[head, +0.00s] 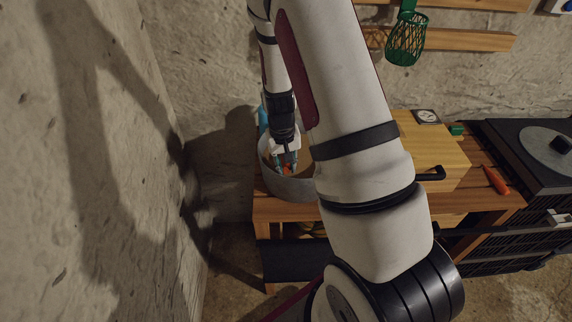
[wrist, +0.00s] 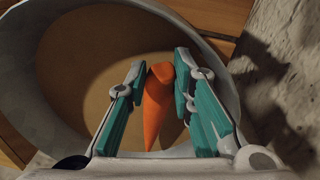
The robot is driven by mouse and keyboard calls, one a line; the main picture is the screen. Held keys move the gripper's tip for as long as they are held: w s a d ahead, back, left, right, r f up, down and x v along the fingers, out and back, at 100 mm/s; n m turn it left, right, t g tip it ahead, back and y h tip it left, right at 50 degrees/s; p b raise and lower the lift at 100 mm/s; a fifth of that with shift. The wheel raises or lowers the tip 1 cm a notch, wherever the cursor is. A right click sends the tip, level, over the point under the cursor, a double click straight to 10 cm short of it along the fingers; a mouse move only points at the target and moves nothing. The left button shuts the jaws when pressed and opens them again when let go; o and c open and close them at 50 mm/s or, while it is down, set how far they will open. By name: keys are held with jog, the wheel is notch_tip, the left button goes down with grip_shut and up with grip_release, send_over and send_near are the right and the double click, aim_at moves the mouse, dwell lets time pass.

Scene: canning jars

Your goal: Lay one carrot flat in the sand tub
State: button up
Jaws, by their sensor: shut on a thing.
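My gripper (wrist: 162,105) reaches down into a round grey tub (head: 290,188) with its two teal-padded fingers on either side of an orange carrot (wrist: 154,112). The fingers are shut on the carrot. In the wrist view the tub's grey wall (wrist: 50,48) rings a bed of brown sand (wrist: 85,70). The carrot's thick end points away from the wrist and its thin end points back toward it. I cannot tell whether the carrot touches the sand. In the head view the carrot (head: 287,170) is a small orange patch at the fingertips, and my arm hides the tub's right side.
Another carrot (head: 496,179) lies on the wooden bench top at the right, near a dark appliance (head: 530,145). A yellowish wooden box (head: 440,150) with a dark handle stands right of the tub. A rough wall (head: 90,150) is close on the left.

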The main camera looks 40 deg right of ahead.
jog(key=shift+f, duration=0.35)
dwell(0.5)
jog(key=o, duration=0.9)
jog(key=shift+o, duration=0.2)
jog(key=shift+a, duration=0.1)
jog(key=shift+r, duration=0.1)
notch_tip(320, 180, up, 12)
jog(key=shift+a, duration=0.35)
